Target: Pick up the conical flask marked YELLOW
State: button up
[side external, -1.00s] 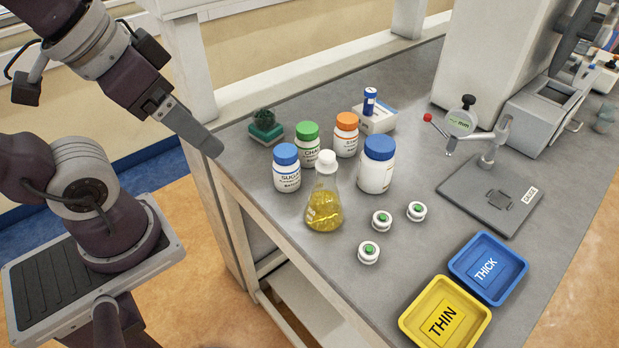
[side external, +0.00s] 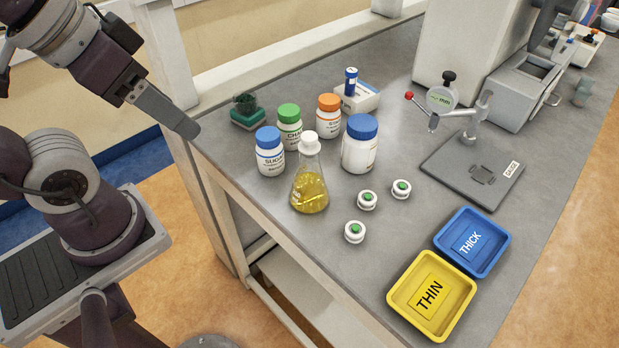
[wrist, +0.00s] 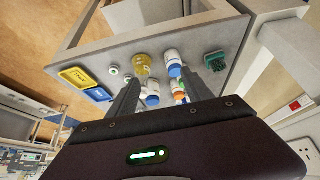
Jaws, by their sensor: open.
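The conical flask (side external: 310,187) holds yellow liquid and has a white cap. It stands upright on the grey bench near its front edge; the marking on it is too small to read. In the wrist view the flask (wrist: 142,64) lies ahead, close to the tip of the left finger in the picture. My gripper (wrist: 161,78) is open, with its two fingers spread and nothing between them held. In the side view my gripper (side external: 190,132) is at the bench's left corner, well apart from the flask.
A blue-capped bottle (side external: 269,153), a green-capped bottle (side external: 289,130), an orange-capped bottle (side external: 328,118) and a large blue-capped jar (side external: 359,150) stand close around the flask. Small green-topped jars (side external: 367,201) stand to its right. The yellow tray (side external: 400,295) and blue tray (side external: 447,238) lie farther right.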

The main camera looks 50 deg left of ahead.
jog(key=w+a+r+t+y, duration=0.45)
jog(key=w+a+r, duration=0.45)
jog(key=w, duration=0.4)
jog(key=w+r+m+t+h, duration=0.1)
jog(key=w+r+m+t, duration=0.1)
jog(key=w+r+t, duration=0.45)
jog(key=m+g+h, duration=1.1)
jog(key=h, duration=0.5)
send_over(311, 148)
jog(key=s+a, duration=0.2)
jog(key=a, duration=0.3)
notch_tip(311, 148, down, 13)
notch_tip(311, 148, down, 14)
jog(key=x, duration=0.4)
jog(key=r+x, duration=0.1)
jog(key=x, duration=0.2)
jog(key=shift+w+d, duration=0.15)
jog(key=shift+w+d+f, duration=0.15)
jog(key=shift+w+d, duration=0.05)
jog(key=shift+d, duration=0.05)
grip_shut()
